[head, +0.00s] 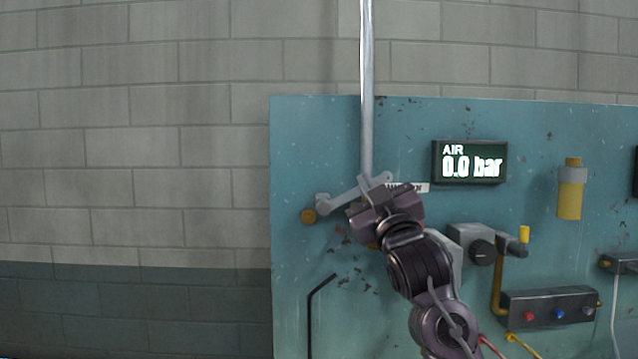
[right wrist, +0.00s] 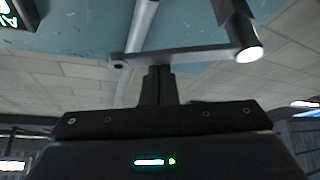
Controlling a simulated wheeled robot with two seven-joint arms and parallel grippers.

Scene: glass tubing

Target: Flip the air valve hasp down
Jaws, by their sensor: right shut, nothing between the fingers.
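The grey hasp bar (head: 340,197) slants across the blue panel beside the upright pipe (head: 367,90), its left end lower, with a brass-coloured knob (head: 308,216) there. My right gripper (head: 376,186) is at the bar's right part and hides some of it and the pipe's lower end. In the right wrist view, the bar (right wrist: 190,56) crosses just beyond my closed fingertips (right wrist: 158,70). A round, brightly lit end (right wrist: 250,54) shows at its right. The fingers look very close to the bar; I cannot tell whether they touch it. My left gripper is out of view.
An AIR display (head: 469,162) reads 0.0 bar. A grey box with a dark knob (head: 482,252), a yellow cylinder (head: 570,192) and a box with coloured buttons (head: 550,308) are to the right. A black bent rod (head: 311,318) is below. The brick wall (head: 130,150) at left is bare.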

